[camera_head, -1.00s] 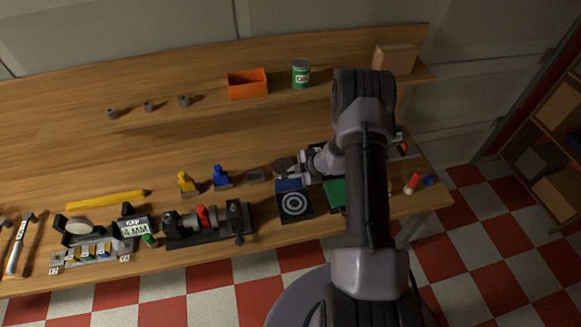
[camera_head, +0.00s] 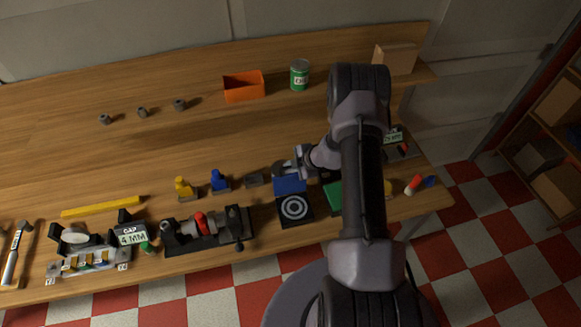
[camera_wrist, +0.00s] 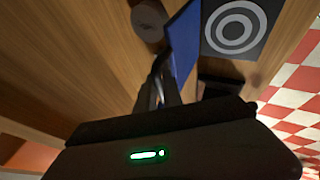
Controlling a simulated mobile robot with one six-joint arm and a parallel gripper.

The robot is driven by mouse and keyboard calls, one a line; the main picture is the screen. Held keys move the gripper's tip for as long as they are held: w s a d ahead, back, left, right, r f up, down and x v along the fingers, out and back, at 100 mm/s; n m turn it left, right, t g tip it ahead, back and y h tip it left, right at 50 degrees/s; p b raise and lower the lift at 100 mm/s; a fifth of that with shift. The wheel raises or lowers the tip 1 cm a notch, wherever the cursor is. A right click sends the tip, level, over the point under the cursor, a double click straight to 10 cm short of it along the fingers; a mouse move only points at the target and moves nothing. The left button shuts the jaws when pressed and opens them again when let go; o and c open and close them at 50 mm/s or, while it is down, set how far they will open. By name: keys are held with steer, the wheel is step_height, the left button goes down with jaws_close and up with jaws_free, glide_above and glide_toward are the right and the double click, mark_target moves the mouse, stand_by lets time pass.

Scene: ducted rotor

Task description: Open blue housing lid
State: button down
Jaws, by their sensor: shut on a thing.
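The blue housing lid (camera_head: 289,184) shows as a blue panel behind the black plate with a white target (camera_head: 294,208). In the wrist view the lid (camera_wrist: 184,42) is a blue panel standing at a steep angle beside the target plate (camera_wrist: 236,27). My gripper (camera_head: 301,163) is at the lid's far edge. In the wrist view my gripper's fingers (camera_wrist: 160,80) are close together at the lid's near end, shut on it. The exact contact and the hinge are hidden.
A round grey part (camera_wrist: 148,20) lies close to the lid. A green block (camera_head: 333,196) is to the right, partly behind my arm. Blue (camera_head: 219,181) and yellow (camera_head: 184,187) pieces and a black fixture (camera_head: 208,231) stand to the left. The wood behind is mostly clear.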

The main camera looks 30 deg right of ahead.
steer(key=c, duration=1.5)
jaws_free()
steer(key=shift+s+r, duration=0.1)
steer(key=p+v, duration=0.1)
steer(key=v, duration=1.6)
steer(key=shift+d+r, duration=0.1)
